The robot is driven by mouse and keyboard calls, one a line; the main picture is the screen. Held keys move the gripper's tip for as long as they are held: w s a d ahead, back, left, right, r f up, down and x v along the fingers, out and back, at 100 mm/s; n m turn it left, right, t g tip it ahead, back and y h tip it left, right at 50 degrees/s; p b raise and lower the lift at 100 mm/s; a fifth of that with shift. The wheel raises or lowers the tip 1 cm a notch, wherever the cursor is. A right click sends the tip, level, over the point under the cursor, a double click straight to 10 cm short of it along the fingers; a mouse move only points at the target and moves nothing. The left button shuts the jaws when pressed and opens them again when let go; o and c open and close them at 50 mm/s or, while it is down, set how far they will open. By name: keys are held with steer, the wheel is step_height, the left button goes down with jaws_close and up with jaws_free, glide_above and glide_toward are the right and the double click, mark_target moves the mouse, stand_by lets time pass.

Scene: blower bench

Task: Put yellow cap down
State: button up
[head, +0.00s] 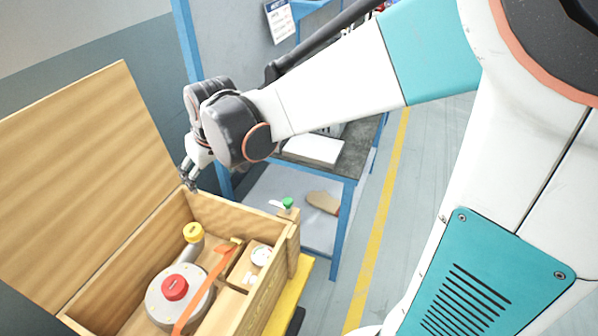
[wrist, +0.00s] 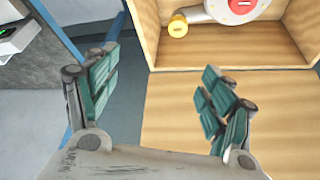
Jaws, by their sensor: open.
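The yellow cap (head: 193,232) sits on the end of the grey spout of a round grey blower (head: 160,299) inside an open wooden crate (head: 262,290). The blower has a red cap (head: 174,287) on its top. The yellow cap also shows near the top of the wrist view (wrist: 177,27). My gripper (head: 188,180) is above the far edge of the crate, by the raised lid, apart from the cap. In the wrist view my gripper (wrist: 160,64) has its fingers wide apart with nothing between them.
The wooden lid (head: 85,170) stands open at the crate's left. An orange strap (head: 215,272) and a white gauge (head: 261,255) are in the crate. A blue-framed bench (head: 345,200) stands behind, with a green-capped item (head: 287,203) near the crate's corner.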

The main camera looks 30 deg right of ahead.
steer(key=s+d+r+m+t, duration=0.1)
steer(key=s+d+r, duration=0.1)
steer(key=s, duration=0.8)
steer(key=s+d+r+m+t, duration=0.1)
steer(key=s+d, duration=0.3)
steer(key=s, duration=0.6)
steer(key=shift+r+h, duration=0.4)
steer(key=shift+r, duration=0.5)
